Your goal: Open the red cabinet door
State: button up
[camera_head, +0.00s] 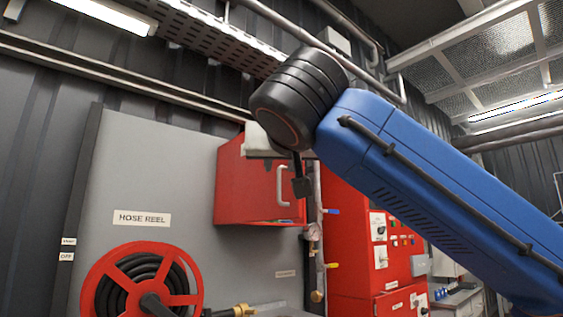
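The red cabinet (231,187) is mounted on the grey wall panel, left of the picture's middle. Its door (262,196) carries a pale vertical bar handle (283,186) near the right edge. I cannot tell whether the door is fully shut or slightly ajar. My blue arm reaches in from the lower right, and its black joint covers the cabinet's upper right area. A small dark part of my gripper (302,187) hangs below the joint, just right of the handle in the picture. The rest of the gripper is hidden, so contact with the handle and the finger opening cannot be told.
A red hose reel (97,274) with black hose is at the lower left. A vertical pipe with a gauge (313,232) runs right of the cabinet. A red control panel (348,247) stands farther right. Pipes and a cable tray (215,38) run overhead.

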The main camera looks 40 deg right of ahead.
jog(key=shift+s+a, duration=0.25)
jog(key=shift+s, duration=0.2)
dwell(0.6)
jog(key=w+a+f+n+g+y, duration=0.2)
jog(key=f+n, duration=0.1)
jog(key=f, duration=0.8)
jog(key=w+a+f+n+g+y, duration=0.1)
jog(key=w+f+n, duration=0.1)
jog(key=f, duration=0.8)
jog(key=w+a+f+n+g+y, duration=0.2)
jog(key=f+n, duration=0.1)
jog(key=f, duration=0.8)
jog(key=s+a+f+g+y, duration=0.1)
jog(key=s+f+y, duration=0.1)
jog(key=f, duration=0.9)
jog(key=s+a+f+g+y, duration=0.1)
jog(key=s+f+g+y, duration=0.1)
jog(key=f, duration=0.9)
jog(key=s+a+f+g+y, duration=0.1)
jog(key=s+a+f, duration=0.1)
jog(key=f, duration=1)
jog(key=shift+s+m+g+y, duration=0.3)
jog(key=shift+s+m+y, duration=0.1)
jog(key=shift+s, duration=0.45)
jog(key=shift+a, duration=0.2)
